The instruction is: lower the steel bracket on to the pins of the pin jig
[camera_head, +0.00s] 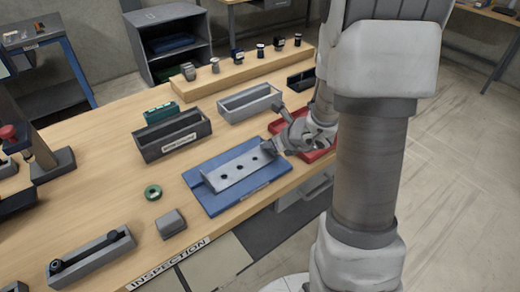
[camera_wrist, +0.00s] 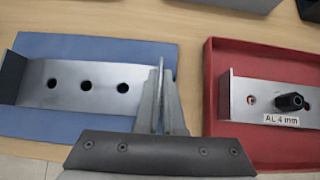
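The steel bracket (camera_head: 230,177) is a grey channel with upturned ends and three dark holes in a row. It lies level over a blue plate (camera_head: 217,205) near the table's front edge. It also shows in the wrist view (camera_wrist: 65,100). My gripper (camera_wrist: 160,105) has one finger on each side of the bracket's right upturned end and looks shut on it. In the head view my gripper (camera_head: 273,150) is at that same end. I cannot tell whether the bracket touches the plate. No pins show, and I see no pin standing up through the holes.
A red tray (camera_wrist: 212,85) just right of the blue plate holds another bracket (camera_wrist: 240,100) labelled "AL 4 mm" with a black knob. Dark (camera_head: 173,140) and grey (camera_head: 250,112) bins stand behind. A green ring (camera_head: 153,192) and grey block (camera_head: 171,223) lie left.

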